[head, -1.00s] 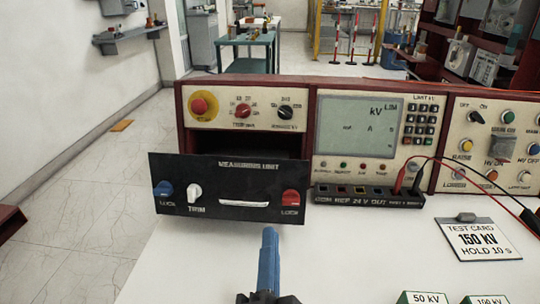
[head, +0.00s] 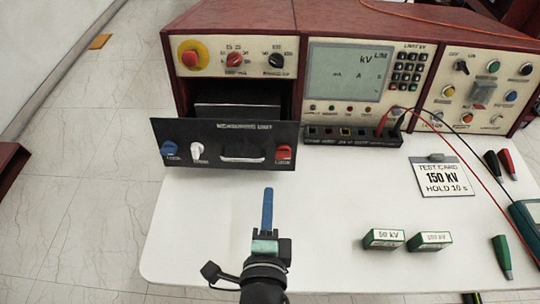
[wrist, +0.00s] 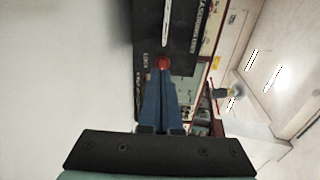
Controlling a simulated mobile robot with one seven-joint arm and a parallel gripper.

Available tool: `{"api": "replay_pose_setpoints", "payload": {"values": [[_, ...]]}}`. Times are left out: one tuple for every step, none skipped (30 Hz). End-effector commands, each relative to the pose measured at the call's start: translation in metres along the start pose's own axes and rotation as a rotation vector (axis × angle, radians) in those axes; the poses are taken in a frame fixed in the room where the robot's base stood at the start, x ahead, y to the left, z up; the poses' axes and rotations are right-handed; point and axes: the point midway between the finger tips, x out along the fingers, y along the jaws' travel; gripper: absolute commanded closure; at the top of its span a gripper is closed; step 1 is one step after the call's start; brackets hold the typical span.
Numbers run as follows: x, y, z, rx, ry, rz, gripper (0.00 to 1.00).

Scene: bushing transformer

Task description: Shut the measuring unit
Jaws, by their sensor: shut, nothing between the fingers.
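The measuring unit (head: 224,144) is a black-fronted drawer pulled out from the red-framed console, with a dark gap behind its panel. Its front carries a handle (head: 242,153), a blue latch knob (head: 169,149) at left, a white trim knob (head: 197,152) and a red latch knob (head: 283,153) at right. My gripper (head: 267,192) is shut and empty, its blue fingers in front of the panel's right part, apparently short of it. In the wrist view the fingers (wrist: 160,80) point at the red knob (wrist: 162,62); whether they touch cannot be told.
The console has a meter display (head: 344,72) and a socket strip (head: 345,134) with red and black leads to the right. A test card (head: 443,178), two green-and-white blocks and probes lie on the white table. The table before the drawer is clear.

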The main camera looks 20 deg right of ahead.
Motion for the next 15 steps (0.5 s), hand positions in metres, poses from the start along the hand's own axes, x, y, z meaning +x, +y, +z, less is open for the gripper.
{"api": "replay_pose_setpoints", "payload": {"values": [[0.009, -0.002, 0.001, -0.001, -0.003, -0.003, 1.00], [0.015, -0.002, 0.001, -0.001, -0.003, -0.002, 1.00], [0.021, -0.002, 0.001, 0.000, -0.002, -0.003, 1.00], [0.026, -0.002, 0.001, 0.000, -0.002, -0.003, 1.00], [0.032, -0.002, 0.001, -0.001, -0.002, -0.003, 1.00], [0.039, -0.002, 0.001, -0.001, -0.003, -0.003, 1.00], [0.044, -0.002, 0.001, -0.001, -0.003, -0.002, 1.00], [0.049, -0.003, 0.001, -0.001, -0.002, -0.003, 1.00], [0.056, -0.002, 0.001, 0.000, -0.002, -0.002, 1.00], [0.061, -0.002, 0.001, 0.000, -0.002, -0.002, 1.00], [0.067, -0.002, 0.001, 0.000, -0.003, -0.003, 1.00], [0.073, -0.002, 0.001, 0.001, -0.002, -0.002, 1.00], [0.078, -0.002, 0.001, 0.001, -0.002, -0.001, 1.00], [0.083, -0.002, 0.001, 0.000, -0.001, -0.001, 1.00], [0.088, -0.002, 0.001, 0.000, -0.002, -0.001, 1.00]]}}
